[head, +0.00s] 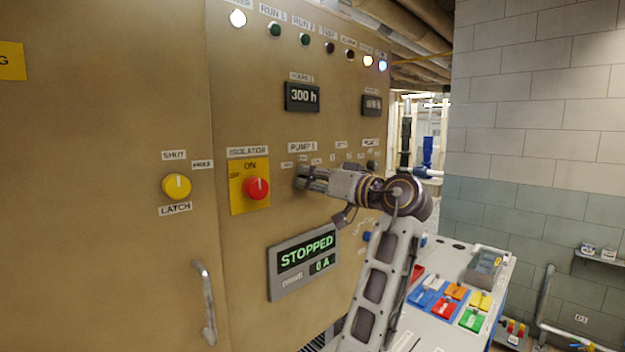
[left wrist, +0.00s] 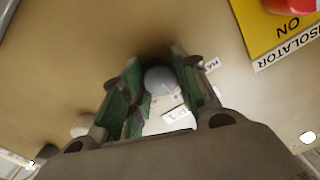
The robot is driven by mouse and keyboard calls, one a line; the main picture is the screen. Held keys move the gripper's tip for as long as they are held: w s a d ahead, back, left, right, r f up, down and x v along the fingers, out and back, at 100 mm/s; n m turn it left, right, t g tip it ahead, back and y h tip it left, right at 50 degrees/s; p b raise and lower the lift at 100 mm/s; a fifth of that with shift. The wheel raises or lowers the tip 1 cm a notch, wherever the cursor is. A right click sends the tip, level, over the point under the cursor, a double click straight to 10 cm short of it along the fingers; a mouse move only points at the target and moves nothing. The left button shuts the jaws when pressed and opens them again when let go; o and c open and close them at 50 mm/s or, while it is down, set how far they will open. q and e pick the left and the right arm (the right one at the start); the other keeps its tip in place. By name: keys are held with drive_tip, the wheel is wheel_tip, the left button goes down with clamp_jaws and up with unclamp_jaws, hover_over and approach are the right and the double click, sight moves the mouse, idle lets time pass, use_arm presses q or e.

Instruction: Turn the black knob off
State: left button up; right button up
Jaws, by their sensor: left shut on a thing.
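My left gripper (head: 303,178) is at the cabinet front, just below the PUMP 1 label (head: 302,146). Its fingers cover most of the knob there in the head view. In the left wrist view the two green-padded fingers (left wrist: 160,88) are shut on the sides of a round knob (left wrist: 160,79), which looks grey in this light. Small position labels show beside it, one starting with HA (left wrist: 211,66). The direction the knob points cannot be read. The drive display (head: 306,255) below reads STOPPED and 0 A. My right gripper is not in view.
A red isolator knob (head: 256,188) on a yellow plate sits left of the gripper, and a yellow latch knob (head: 176,186) farther left. A door handle (head: 205,305) sticks out lower down. A bench with coloured boxes (head: 446,311) stands at the lower right.

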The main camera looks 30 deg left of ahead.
sight(303, 134)
use_arm(q)
drive_tip(key=shift+r+m, duration=0.1)
drive_tip(key=shift+m, duration=0.4)
drive_tip(key=o, duration=1)
drive_tip(key=shift+o, duration=0.2)
drive_tip(key=shift+r, duration=4.95)
drive_tip(key=shift+d, duration=0.1)
